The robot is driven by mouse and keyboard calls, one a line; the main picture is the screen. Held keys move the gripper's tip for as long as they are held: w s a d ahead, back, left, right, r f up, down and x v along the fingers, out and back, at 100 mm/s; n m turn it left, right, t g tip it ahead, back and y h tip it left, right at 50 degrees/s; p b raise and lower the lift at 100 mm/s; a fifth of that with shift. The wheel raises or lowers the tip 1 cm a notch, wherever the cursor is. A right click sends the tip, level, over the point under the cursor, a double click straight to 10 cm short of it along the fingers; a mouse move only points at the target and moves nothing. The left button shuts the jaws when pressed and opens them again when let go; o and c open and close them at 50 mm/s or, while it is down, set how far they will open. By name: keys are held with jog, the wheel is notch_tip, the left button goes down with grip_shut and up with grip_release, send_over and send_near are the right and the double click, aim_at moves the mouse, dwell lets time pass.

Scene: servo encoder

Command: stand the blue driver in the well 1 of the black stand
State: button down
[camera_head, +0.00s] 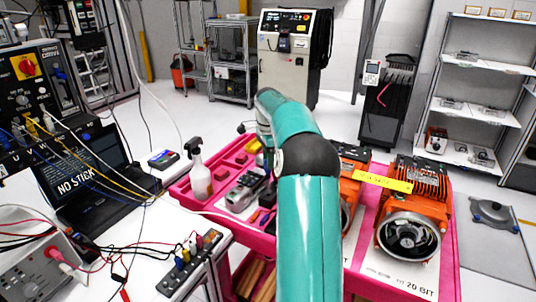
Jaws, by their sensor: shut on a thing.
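My teal arm reaches from the bottom middle over the pink cart (440,277) and bends down behind its own dark elbow. My gripper is hidden behind the arm, so its fingers and anything in them do not show. I cannot make out the blue driver or the black stand with its wells for certain.
A white spray bottle (199,172) stands at the cart's left side. Orange motors (412,215) fill its right part, with a yellow strip (384,181) across them. A laptop (92,178) and a cabled power strip (190,265) are at left.

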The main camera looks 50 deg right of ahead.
aim_at(268, 172)
jog(key=shift+f, duration=1.4)
jog(key=shift+r, duration=0.1)
jog(key=shift+d, duration=0.15)
jog(key=shift+f, duration=1.95)
jog(key=c, duration=1.1)
grip_release()
jog(key=shift+r, duration=0.2)
jog(key=shift+c, duration=0.3)
jog(key=shift+r, duration=3.6)
